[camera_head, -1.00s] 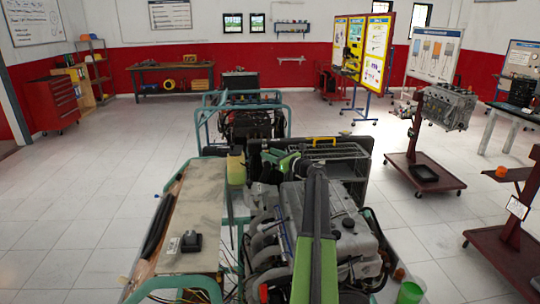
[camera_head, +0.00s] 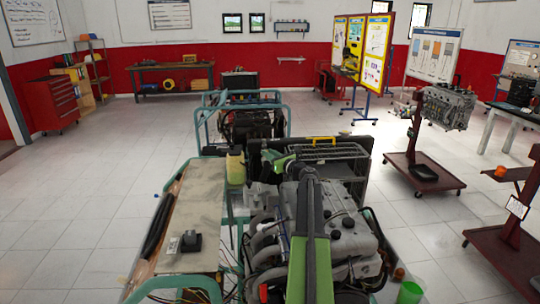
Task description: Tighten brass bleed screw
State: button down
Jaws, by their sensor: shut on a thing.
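My green and black arm reaches from the bottom of the head view across the engine (camera_head: 350,237) toward its far end. A short green part of my arm shows beyond the black link, bent to the left. My gripper's jaws do not show; the arm and the engine parts hide them, so what they hold cannot be seen. I cannot make out the brass bleed screw anywhere. The engine has a grey top cover with dark caps and curved grey pipes along its left side.
A yellowish reservoir (camera_head: 236,168) stands left of my arm's far end. A black radiator frame (camera_head: 357,166) stands behind the engine. A flat panel (camera_head: 195,215) with a small black device (camera_head: 191,241) lies left. A green cup (camera_head: 410,292) is at lower right. Floor left is clear.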

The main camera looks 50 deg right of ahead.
jog(key=m+g+h, duration=0.1)
jog(key=m+h, duration=0.1)
jog(key=a+m+g+h, duration=0.1)
jog(key=h, duration=0.2)
jog(key=shift+w+a+m+h, duration=0.1)
jog(key=shift+w+m+h, duration=0.1)
jog(key=shift+m+h, duration=0.15)
jog(key=shift+w+m+g+h, duration=0.15)
jog(key=shift+m+g+h, duration=0.85)
jog(key=shift+m+h, duration=0.4)
jog(key=shift+h, duration=0.25)
jog(key=c, duration=1.3)
grip_release()
jog(key=shift+c, duration=0.2)
